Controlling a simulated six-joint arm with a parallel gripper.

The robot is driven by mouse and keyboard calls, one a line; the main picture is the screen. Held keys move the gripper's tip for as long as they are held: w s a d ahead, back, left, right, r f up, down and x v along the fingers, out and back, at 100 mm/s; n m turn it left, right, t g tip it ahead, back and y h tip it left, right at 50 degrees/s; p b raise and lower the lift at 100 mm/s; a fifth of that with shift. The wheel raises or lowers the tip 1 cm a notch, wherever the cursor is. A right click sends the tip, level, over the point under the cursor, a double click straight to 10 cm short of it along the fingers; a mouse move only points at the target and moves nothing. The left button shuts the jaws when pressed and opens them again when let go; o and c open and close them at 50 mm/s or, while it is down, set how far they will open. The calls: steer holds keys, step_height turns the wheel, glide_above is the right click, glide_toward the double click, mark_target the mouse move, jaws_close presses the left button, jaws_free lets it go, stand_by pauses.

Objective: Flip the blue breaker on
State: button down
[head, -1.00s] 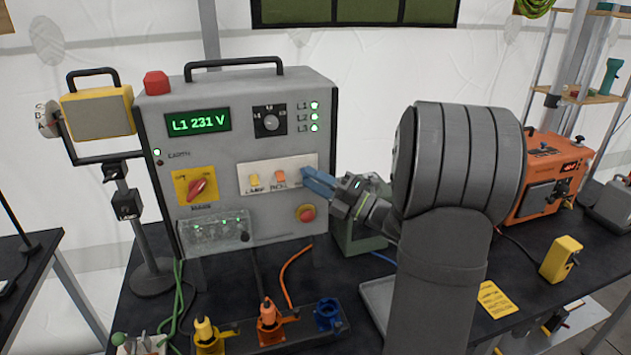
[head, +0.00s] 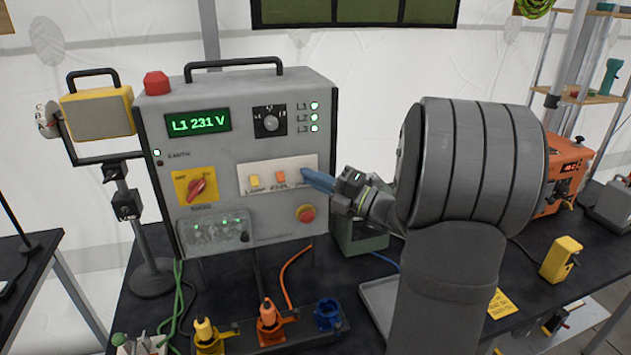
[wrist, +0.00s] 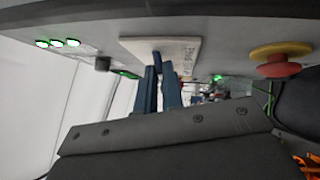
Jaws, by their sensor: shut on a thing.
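The blue breaker (wrist: 157,56) sits at the right end of the pale breaker strip (head: 250,188) on the grey panel, right of a yellow and an orange breaker. In the head view my blue fingers largely hide it. My gripper (head: 307,174) reaches in from the right, its fingertips at the strip. The wrist view shows the two fingers (wrist: 161,72) close together at the breaker, shut on it. Whether its lever is up or down is hard to tell.
A red emergency button (head: 306,213) sits just below the strip. The orange breaker (head: 280,177) is close left of my fingertips. A red rotary switch (head: 197,187) is farther left. Several coloured connectors, including a blue one (head: 327,314), stand on the table in front.

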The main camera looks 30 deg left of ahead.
steer(key=shift+w+r+m+h, duration=0.1)
steer(key=shift+r+m+h, duration=0.35)
steer(key=shift+m+h, duration=0.5)
steer(key=shift+s+r+m+h, duration=0.1)
steer(key=shift+r+m+h, duration=0.3)
steer(key=shift+m+h, duration=0.5)
steer(key=shift+w+r+m+h, duration=0.1)
steer(key=shift+r+m+h, duration=0.35)
steer(key=shift+m+h, duration=0.45)
steer(key=c, duration=1.6)
jaws_free()
steer(key=shift+o, duration=0.2)
steer(key=v, duration=1.7)
steer(key=shift+w+r, duration=0.2)
steer(key=shift+r, duration=0.1)
